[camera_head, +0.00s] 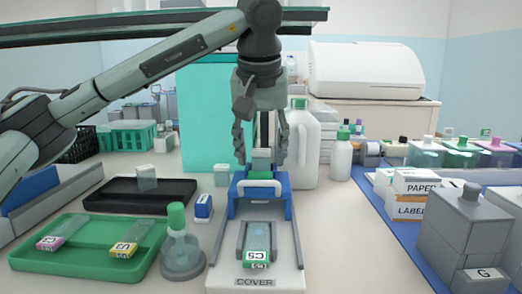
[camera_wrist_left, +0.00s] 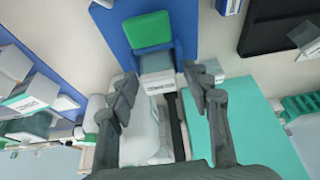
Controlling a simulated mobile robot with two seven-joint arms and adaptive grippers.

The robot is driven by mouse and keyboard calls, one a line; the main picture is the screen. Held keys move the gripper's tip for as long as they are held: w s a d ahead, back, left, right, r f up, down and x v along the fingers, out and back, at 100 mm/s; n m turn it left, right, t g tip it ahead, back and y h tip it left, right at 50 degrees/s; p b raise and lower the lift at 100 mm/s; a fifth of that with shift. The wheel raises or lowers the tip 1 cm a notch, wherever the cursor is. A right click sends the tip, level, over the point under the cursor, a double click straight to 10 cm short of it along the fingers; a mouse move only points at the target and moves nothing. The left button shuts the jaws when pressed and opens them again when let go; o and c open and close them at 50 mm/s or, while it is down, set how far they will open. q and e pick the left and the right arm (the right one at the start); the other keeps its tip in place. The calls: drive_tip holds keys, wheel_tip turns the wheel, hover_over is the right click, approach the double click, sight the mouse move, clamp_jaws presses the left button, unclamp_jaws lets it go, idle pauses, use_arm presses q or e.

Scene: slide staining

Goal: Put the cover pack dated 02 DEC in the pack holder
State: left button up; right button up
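My left gripper (camera_head: 261,158) points down over the back of the blue device at the COVER station (camera_head: 255,282). Its fingers are spread, with a small pale pack (camera_head: 261,157) between and beyond them, apparently untouched. In the left wrist view, the open fingers of my left gripper (camera_wrist_left: 162,88) flank this labelled pack (camera_wrist_left: 158,82), beside the blue device (camera_wrist_left: 155,58) with its green top. Other small packs are a white one (camera_head: 221,176) and a blue-and-white one (camera_head: 203,207). No date is legible, so I cannot tell which is 02 DEC. My right gripper is not in view.
A black tray (camera_head: 115,203) with a clear-looking box and a green tray (camera_head: 45,267) with labelled slides lie left. A green-capped bottle (camera_head: 182,250) stands beside the COVER station. A white jug (camera_head: 303,150) is close right of my gripper. Boxes and jars crowd the blue mat (camera_head: 395,225).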

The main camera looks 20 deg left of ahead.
use_arm(q)
drive_tip(key=shift+r, duration=0.1)
drive_tip(key=v, duration=1.1)
drive_tip(key=shift+s+r, duration=0.3)
drive_tip(key=shift+r, duration=0.05)
drive_tip(key=shift+d+f, duration=0.1)
